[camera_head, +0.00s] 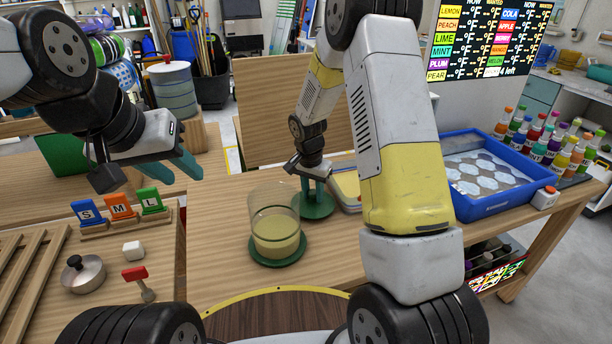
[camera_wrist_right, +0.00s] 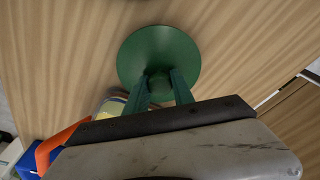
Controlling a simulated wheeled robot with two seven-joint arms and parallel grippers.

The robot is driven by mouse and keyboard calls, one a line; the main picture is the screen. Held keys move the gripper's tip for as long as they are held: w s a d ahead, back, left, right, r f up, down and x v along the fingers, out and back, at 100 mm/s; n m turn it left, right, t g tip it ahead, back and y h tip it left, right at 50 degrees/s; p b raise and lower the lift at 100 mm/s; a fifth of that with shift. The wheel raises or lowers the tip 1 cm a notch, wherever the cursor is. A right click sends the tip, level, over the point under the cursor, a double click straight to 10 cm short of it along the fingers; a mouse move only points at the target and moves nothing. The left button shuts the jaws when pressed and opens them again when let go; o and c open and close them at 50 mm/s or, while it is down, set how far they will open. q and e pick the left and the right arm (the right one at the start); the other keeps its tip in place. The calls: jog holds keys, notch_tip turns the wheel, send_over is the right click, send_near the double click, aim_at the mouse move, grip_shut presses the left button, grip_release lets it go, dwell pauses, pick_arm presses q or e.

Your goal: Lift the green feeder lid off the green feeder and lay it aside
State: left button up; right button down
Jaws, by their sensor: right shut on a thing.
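The green feeder is a clear cylinder (camera_head: 275,225) with pale yellow content on a green round base (camera_head: 262,261), upright on the wooden table. Its top is open. The green feeder lid (camera_head: 318,207) is a round disc with a knob, just behind and right of the feeder; it also shows in the right wrist view (camera_wrist_right: 158,50). My right gripper (camera_head: 316,186) is shut on the lid's knob, pointing down. Whether the lid touches the table is unclear. My left gripper (camera_head: 180,168) is empty, its fingers apart, above the table at the left.
A tray (camera_head: 345,190) is close right of the lid, partly hidden by my right arm. A blue tray (camera_head: 500,203) and several bottles (camera_head: 550,140) stand further right.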

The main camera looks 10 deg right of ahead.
jog(key=shift+f, duration=0.6)
dwell(0.4)
jog(key=c, duration=1)
grip_release()
jog(key=shift+s+a+r, duration=0.1)
jog(key=shift+s+r, duration=0.1)
jog(key=shift+r, duration=1.15)
jog(key=shift+s+a+r, duration=0.15)
jog(key=shift+r, duration=1.15)
jog(key=shift+s+a+r, duration=0.1)
jog(key=shift+s+r, duration=0.1)
jog(key=shift+r, duration=1.15)
jog(key=s+d+r+n+t+y, duration=0.1)
jog(key=s+r+n, duration=0.1)
jog(key=s+r, duration=0.5)
jog(key=s+d+r+n+t+y, duration=0.15)
jog(key=s+r, duration=0.35)
jog(key=r, duration=0.5)
jog(key=s+r+n+t, duration=0.2)
jog(key=s+r+n, duration=0.2)
jog(key=s, duration=1)
jog(key=shift+d+r+y, duration=0.15)
jog(key=shift+r+y, duration=0.2)
jog(key=shift+r, duration=0.1)
